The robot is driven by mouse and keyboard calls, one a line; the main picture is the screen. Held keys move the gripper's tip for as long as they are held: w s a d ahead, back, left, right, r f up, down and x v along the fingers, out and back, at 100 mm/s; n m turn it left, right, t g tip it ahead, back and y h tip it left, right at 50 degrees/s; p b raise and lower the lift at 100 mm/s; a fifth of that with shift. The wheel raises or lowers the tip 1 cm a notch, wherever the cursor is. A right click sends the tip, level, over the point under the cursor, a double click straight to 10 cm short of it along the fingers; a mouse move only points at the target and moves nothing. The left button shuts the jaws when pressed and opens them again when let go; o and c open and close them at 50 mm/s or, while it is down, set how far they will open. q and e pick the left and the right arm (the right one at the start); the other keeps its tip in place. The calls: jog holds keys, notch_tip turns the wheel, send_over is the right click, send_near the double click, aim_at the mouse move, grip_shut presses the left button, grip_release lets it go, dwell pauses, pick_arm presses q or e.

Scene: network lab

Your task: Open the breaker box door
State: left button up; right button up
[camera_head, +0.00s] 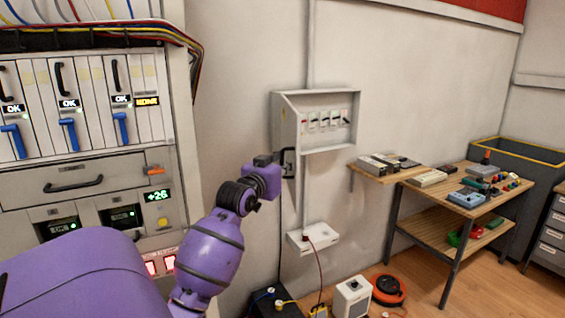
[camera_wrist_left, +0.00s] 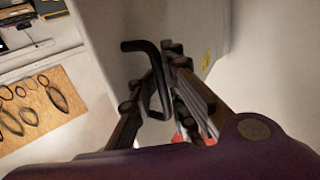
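The breaker box (camera_head: 327,136) is light grey and hangs on the wall in the middle of the head view, with a row of switches showing inside. Its door (camera_head: 284,118) stands swung out on the left side, and the inside is exposed. A black handle (camera_head: 290,160) sits low on the door's outer face. My left gripper (camera_head: 278,162) is at this handle. In the left wrist view the handle (camera_wrist_left: 139,46) passes between the fingers of the left gripper (camera_wrist_left: 162,72), which look closed on it. A yellow label shows on the door (camera_wrist_left: 215,32). My right gripper is not in view.
A server rack (camera_head: 75,180) stands at the left. A white wall tray (camera_head: 312,238) is below the box. A red cable reel (camera_head: 389,290) lies on the floor.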

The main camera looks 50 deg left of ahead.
pick_arm(q)
jog(key=shift+s+r, duration=0.2)
jog(key=shift+r, duration=0.15)
jog(key=v, duration=1.2)
